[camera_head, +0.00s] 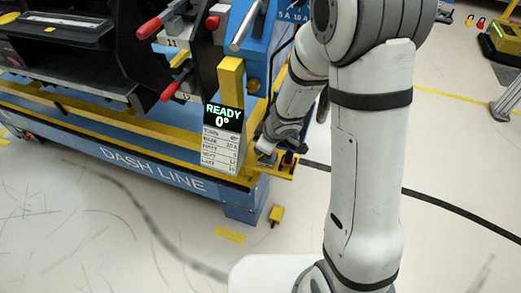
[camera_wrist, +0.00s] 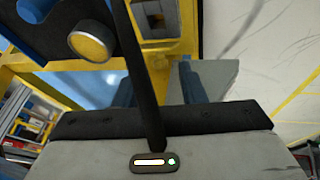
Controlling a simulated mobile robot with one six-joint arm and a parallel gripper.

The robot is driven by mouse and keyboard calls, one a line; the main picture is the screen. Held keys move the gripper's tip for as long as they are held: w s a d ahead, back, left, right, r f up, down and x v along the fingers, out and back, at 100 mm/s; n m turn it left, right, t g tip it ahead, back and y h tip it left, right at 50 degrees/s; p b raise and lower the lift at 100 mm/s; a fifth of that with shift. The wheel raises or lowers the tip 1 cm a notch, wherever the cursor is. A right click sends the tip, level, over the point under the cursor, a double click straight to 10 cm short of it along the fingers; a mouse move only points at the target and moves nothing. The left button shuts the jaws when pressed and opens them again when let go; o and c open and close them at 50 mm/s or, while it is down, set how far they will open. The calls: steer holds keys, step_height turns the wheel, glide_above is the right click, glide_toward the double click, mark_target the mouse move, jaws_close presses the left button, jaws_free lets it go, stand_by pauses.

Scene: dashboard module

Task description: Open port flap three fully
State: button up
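I cannot pick out port flap three for certain in either view. In the wrist view a grey block with a dark slot (camera_wrist: 155,22) sits on the yellow frame, beside a round yellow knob (camera_wrist: 91,44); I cannot tell whether the block is a port. My gripper (camera_head: 266,153) is low at the right end of the dash line stand, close to small dark parts (camera_head: 289,160) on a yellow bracket. In the wrist view the two blue-grey fingers of my gripper (camera_wrist: 158,88) stand apart, with nothing visible held; a black cable crosses in front.
A sign (camera_head: 222,118) on the stand reads READY 0°, with small lines below. Red-handled levers (camera_head: 149,28) stick out at upper left. The blue DASH LINE beam (camera_head: 152,168) runs along the front.

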steer(key=shift+b+x, duration=0.45)
steer(key=shift+x, duration=0.75)
steer(key=shift+c, duration=0.4)
jaws_close()
